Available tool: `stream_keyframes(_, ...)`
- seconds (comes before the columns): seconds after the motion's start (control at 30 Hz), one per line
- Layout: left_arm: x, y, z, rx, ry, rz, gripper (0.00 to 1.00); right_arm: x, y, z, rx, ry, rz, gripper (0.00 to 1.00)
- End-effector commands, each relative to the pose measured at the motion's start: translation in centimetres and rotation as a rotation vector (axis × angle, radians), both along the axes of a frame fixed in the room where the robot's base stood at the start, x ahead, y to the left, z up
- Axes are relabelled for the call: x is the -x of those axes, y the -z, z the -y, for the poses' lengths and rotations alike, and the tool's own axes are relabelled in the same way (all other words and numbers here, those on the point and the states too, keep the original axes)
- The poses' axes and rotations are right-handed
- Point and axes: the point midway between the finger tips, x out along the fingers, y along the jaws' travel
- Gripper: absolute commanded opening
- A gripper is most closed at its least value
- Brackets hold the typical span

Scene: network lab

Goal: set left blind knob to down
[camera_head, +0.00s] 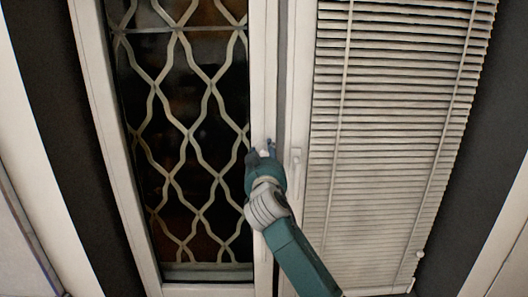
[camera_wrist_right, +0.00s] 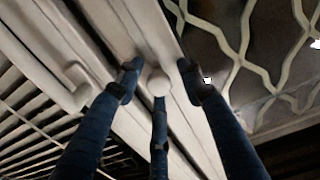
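A round white knob (camera_wrist_right: 159,78) sits on the white frame in the right wrist view. In the head view a small pale bit of it (camera_head: 264,154) shows between my fingers. My right gripper (camera_head: 262,149) is at the frame just right of the grille pane. Its three blue fingers (camera_wrist_right: 157,72) are spread around the knob, with gaps at the two side fingers. Whether the middle finger touches the knob, I cannot tell. The left pane (camera_head: 185,120) shows dark glass and a grille, with no slats drawn over it. My left gripper is not in view.
A lowered slatted blind (camera_head: 385,140) covers the right pane. A white window handle (camera_head: 296,160) stands on the frame close right of my gripper. A small white knob (camera_head: 419,254) is at the lower right. Dark wall flanks both sides.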

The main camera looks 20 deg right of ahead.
Motion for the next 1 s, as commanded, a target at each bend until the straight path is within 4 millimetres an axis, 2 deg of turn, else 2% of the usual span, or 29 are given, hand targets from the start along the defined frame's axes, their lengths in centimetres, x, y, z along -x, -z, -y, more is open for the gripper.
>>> stream_keyframes(0.17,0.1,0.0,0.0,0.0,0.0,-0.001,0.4,0.0,0.0,0.0,0.0,0.0,0.0,0.36)
stream_keyframes(0.3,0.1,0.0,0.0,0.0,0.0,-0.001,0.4,0.0,0.0,0.0,0.0,0.0,0.0,0.08)
stream_keyframes(0.37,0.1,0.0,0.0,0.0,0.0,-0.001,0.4,0.0,0.0,0.0,0.0,-0.001,0.001,0.0)
stream_keyframes(0.67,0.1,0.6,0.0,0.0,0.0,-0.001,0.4,0.0,0.6,0.0,-0.001,-0.001,0.001,0.0)
stream_keyframes(0.83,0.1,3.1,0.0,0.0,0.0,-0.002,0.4,0.0,3.6,0.2,-0.001,-0.001,-0.003,0.0)
stream_keyframes(1.0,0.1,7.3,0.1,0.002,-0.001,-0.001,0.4,0.1,8.9,1.1,-0.002,0.001,-0.01,0.0)
